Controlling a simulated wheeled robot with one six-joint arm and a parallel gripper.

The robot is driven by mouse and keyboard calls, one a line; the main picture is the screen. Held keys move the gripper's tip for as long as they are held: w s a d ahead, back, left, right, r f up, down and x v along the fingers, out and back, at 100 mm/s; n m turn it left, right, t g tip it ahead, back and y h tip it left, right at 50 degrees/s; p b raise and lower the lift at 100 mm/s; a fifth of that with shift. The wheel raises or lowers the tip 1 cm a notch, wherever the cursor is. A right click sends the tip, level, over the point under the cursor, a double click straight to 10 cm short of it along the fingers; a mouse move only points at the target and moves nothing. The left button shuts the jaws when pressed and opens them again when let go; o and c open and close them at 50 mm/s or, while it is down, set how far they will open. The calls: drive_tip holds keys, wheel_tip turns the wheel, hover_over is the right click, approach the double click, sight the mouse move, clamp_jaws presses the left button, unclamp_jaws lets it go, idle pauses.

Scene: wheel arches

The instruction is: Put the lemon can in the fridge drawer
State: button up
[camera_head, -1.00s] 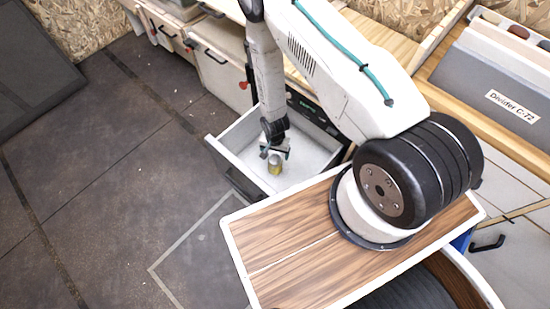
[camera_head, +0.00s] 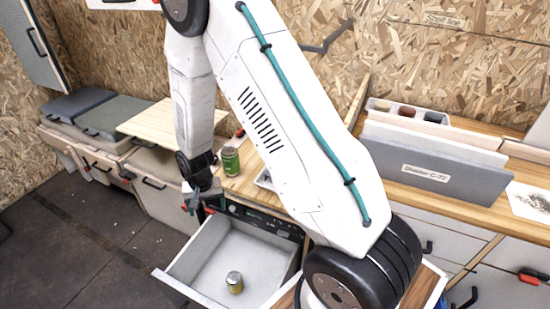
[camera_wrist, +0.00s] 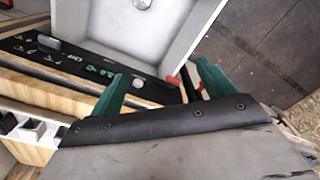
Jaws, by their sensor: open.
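The can also shows at the top edge of the wrist view (camera_wrist: 142,4), inside the pale drawer (camera_wrist: 180,22). My gripper (camera_head: 202,208) is open and empty, raised above the drawer's back left corner, beside the counter edge and apart from the can. Its green fingers (camera_wrist: 160,83) show spread in the wrist view with nothing between them.
A green can (camera_head: 230,160) stands on the wooden counter close behind my gripper. The dark fridge control panel (camera_wrist: 85,66) lies under the counter edge. Open dark floor lies left of the drawer.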

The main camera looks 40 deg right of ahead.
drive_tip(key=s+d+r+n, duration=0.1)
drive_tip(key=s+r, duration=0.4)
drive_tip(key=r, duration=0.8)
drive_tip(key=s+d+r+n, duration=0.15)
drive_tip(key=s+r, duration=0.25)
drive_tip(key=r, duration=0.8)
drive_tip(key=s+r+n, duration=0.1)
drive_tip(key=s+r, duration=0.4)
drive_tip(key=s, duration=0.5)
drive_tip(key=s+r+n, duration=0.2)
drive_tip(key=s+r, duration=0.4)
drive_tip(key=s, duration=0.4)
drive_tip(key=shift+s+r+t, duration=0.25)
drive_tip(key=shift+t, duration=0.15)
